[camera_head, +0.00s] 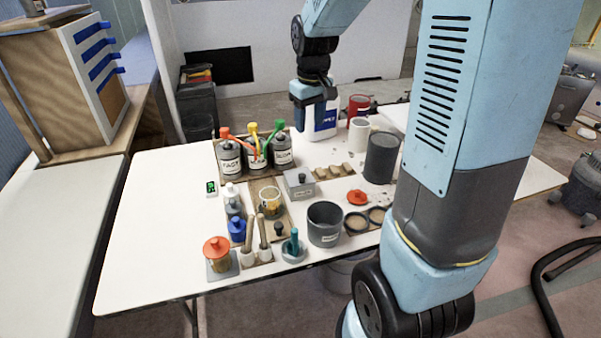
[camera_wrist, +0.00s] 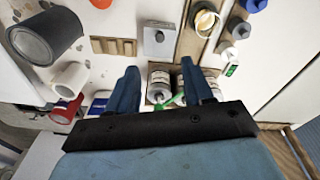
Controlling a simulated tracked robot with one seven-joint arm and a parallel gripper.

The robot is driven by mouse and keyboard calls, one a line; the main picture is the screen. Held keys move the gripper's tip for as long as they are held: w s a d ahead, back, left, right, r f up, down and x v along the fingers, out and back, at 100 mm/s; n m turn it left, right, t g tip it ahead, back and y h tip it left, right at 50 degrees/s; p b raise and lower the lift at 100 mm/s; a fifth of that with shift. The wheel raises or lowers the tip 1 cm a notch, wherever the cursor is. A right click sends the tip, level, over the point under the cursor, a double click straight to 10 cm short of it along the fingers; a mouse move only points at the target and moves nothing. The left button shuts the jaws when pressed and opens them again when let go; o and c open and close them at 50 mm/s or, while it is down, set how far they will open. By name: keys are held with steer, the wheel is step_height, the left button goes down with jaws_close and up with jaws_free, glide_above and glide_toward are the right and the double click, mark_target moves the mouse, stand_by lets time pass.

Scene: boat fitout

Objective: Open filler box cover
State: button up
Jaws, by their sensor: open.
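The filler box (camera_head: 299,185) is a small grey box with a dark knob on top, near the middle of the white table. Its cover appears to be on. In the wrist view the box (camera_wrist: 157,42) lies ahead of the fingertips, a little left of the middle, seen from above. My gripper (camera_head: 311,112) hangs over the far part of the table, behind and above the box, apart from it. In the wrist view the two blue fingers of my gripper (camera_wrist: 160,68) are spread with nothing between them.
Labelled bottles (camera_head: 257,152) with coloured tops stand left of the box. A large dark can (camera_head: 381,158) is to its right and a grey pot (camera_head: 325,224) in front. Wooden blocks (camera_head: 333,172) lie close by. A white jug (camera_head: 325,120) stands near my gripper.

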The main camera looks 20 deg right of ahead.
steer(key=n+g, duration=0.1)
glide_above(303, 175)
step_height(303, 175, down, 7)
step_height(303, 175, down, 15)
steer(key=shift+s+a+r, duration=0.1)
steer(key=shift+r, duration=0.05)
steer(key=shift+c, duration=0.5)
jaws_close()
stand_by(0.3)
